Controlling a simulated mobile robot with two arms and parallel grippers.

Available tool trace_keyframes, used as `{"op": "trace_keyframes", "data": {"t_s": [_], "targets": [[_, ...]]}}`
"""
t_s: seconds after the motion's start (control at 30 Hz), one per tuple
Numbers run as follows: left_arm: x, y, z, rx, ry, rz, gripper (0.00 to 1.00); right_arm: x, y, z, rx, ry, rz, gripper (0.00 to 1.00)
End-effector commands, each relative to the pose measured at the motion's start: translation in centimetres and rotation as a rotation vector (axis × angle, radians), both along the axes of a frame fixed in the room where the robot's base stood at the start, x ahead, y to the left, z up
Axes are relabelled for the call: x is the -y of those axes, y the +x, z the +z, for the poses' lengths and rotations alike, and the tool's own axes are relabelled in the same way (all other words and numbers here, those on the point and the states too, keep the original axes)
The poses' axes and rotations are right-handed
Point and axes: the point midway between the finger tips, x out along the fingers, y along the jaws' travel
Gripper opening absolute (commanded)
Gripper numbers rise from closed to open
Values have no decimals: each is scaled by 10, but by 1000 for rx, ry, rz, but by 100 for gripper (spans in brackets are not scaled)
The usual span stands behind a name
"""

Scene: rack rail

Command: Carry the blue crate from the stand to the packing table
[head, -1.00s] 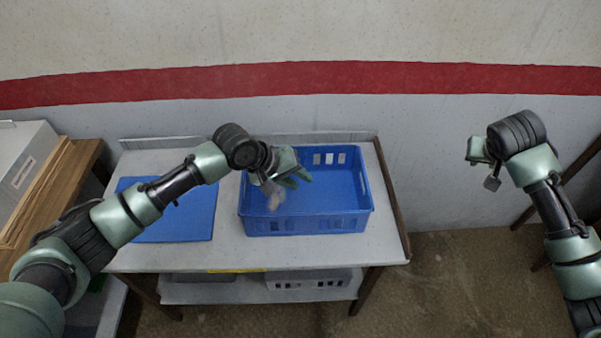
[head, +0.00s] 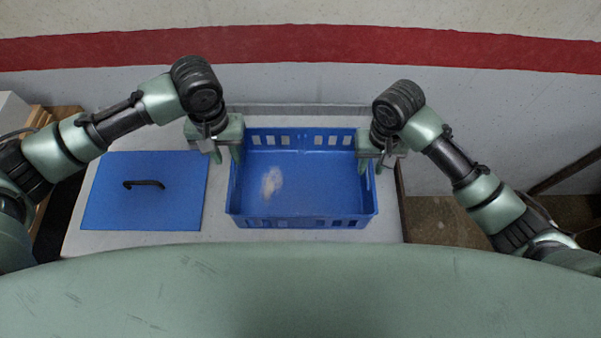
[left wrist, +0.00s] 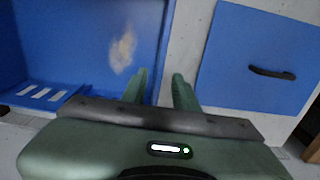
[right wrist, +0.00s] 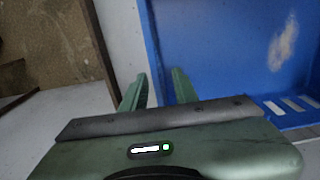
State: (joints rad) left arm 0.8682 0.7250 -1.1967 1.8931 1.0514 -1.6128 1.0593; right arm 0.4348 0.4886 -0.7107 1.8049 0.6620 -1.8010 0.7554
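The blue crate (head: 320,165) is open-topped and empty apart from a pale patch on its floor (head: 271,183). It sits level on the white-topped stand (head: 220,235). My left gripper (head: 227,156) is at the crate's left wall, fingers pointing down, one on each side of the wall. The left wrist view shows the fingers (left wrist: 160,90) apart with the wall between them. My right gripper (head: 374,165) is at the right wall in the same way; its fingers (right wrist: 158,90) are apart around that wall. Both look open, with gaps beside the wall. No packing table is identifiable.
A flat blue panel with a black handle (head: 143,184) lies on the stand left of the crate. A wall with a red stripe (head: 300,45) stands behind. Bare floor (head: 430,212) shows to the right. My green body fills the lower foreground.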

Motion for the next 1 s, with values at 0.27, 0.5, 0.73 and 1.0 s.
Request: {"op": "trace_keyframes", "data": {"t_s": [0.27,0.5,0.73,1.0], "targets": [[0,0,-2,0,-1,0,29,1,0,-2,1,0,-1,29],[0,-1,-30,-2,0,1,29,1,0,-29,-1,-1,-1,29],[1,0,-63,1,-1,1,29,1,0,-63,-1,0,-1,29],[0,0,-79,1,-2,1,29,1,1,-78,3,0,-1,29]]}}
